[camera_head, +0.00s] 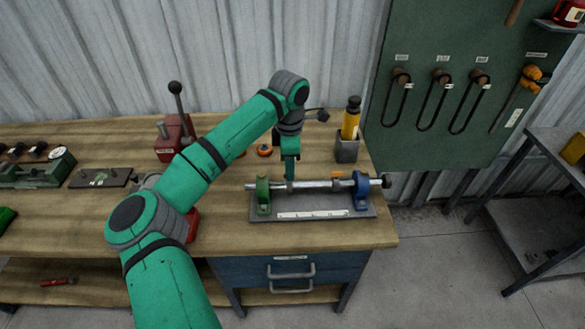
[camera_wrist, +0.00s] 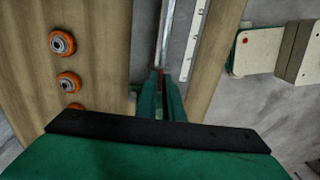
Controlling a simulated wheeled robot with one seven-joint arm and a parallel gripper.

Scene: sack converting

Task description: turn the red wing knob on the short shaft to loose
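A horizontal metal shaft (camera_head: 325,184) runs between a green bracket (camera_head: 263,196) and a blue bracket (camera_head: 361,191) on a grey base plate with a white scale. My gripper (camera_head: 290,179) points down at the shaft, just right of the green bracket. In the wrist view, my gripper's two fingers (camera_wrist: 160,84) straddle the near end of the visible shaft (camera_wrist: 167,35). A small reddish patch (camera_wrist: 160,77) shows between the fingertips; I cannot tell whether it is the wing knob. No full red wing knob is visible, and the finger closure is unclear.
Orange-rimmed rollers (camera_wrist: 62,42) lie on the wooden bench (camera_head: 225,215) behind the fixture. A grey cup (camera_head: 347,149) with a yellow-bodied tool stands behind its right end. A red device with a lever (camera_head: 174,138) stands left. A green tool board (camera_head: 455,70) hangs at the right.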

